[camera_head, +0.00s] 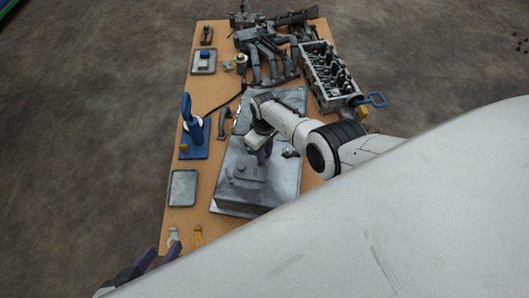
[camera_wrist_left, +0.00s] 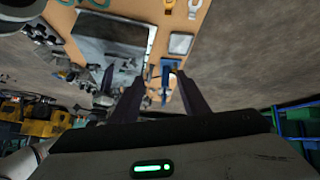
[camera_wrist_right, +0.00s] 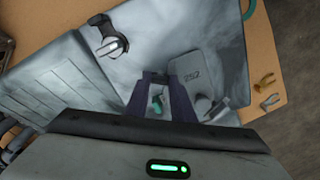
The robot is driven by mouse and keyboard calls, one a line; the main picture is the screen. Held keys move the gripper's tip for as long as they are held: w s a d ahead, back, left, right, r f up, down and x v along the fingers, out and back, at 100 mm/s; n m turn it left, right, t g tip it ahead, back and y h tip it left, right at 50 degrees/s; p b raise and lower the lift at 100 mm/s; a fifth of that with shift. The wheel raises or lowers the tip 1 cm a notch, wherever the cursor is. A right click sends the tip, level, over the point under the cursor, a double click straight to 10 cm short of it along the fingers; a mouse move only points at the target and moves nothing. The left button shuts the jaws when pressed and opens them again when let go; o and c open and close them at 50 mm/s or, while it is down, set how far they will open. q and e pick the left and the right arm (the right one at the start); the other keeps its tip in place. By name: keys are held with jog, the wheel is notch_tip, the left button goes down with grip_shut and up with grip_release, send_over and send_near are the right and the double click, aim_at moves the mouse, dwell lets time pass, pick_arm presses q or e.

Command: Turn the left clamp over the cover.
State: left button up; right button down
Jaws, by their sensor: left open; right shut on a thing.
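The grey metal housing (camera_head: 285,183) lies on the table, with a flat grey cover marked 252 (camera_wrist_right: 193,78) on it. My right gripper (camera_wrist_right: 158,100) reaches down over it; in the head view its tip (camera_head: 259,148) is partly hidden by its own wrist. Its fingers are closed around a small green-ended part (camera_wrist_right: 157,103) beside the cover, seemingly the left clamp, mostly hidden. Another clamp (camera_wrist_right: 108,38) with a metal lever and dark base stands on the housing at upper left of the right wrist view. My left gripper (camera_head: 150,262) is open and empty, off the near table end; its fingers are apart in its wrist view (camera_wrist_left: 165,85).
An engine block (camera_head: 330,78) and manifold pipes (camera_head: 268,60) fill the far end. Floor left of the table is free.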

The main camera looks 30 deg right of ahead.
pick_arm(q)
jog(key=shift+r, duration=0.1)
pick_arm(e)
jog(key=c, duration=1.5)
grip_release()
jog(key=shift+c, duration=0.2)
pick_arm(q)
jog(key=shift+w+d+r, duration=0.1)
jog(key=shift+r, duration=0.05)
jog(key=shift+r, duration=0.1)
pick_arm(e)
jog(key=shift+r, duration=0.1)
jog(key=shift+r+p, duration=0.35)
jog(key=shift+p, duration=0.1)
pick_arm(q)
jog(key=shift+n+t+y, duration=0.3)
jog(key=shift+t+y, duration=0.2)
jog(key=shift+t, duration=0.3)
jog(key=a+r+p, duration=0.1)
jog(key=p, duration=0.1)
jog(key=s+a+r+p, duration=0.1)
jog(key=p, duration=0.2)
jog(key=a+r+p, duration=0.1)
jog(key=r+p, duration=0.1)
jog(key=shift+s+a, duration=0.1)
jog(key=shift+s, duration=0.2)
pick_arm(e)
notch_tip(320, 180, up, 9)
jog(key=shift+r, duration=0.2)
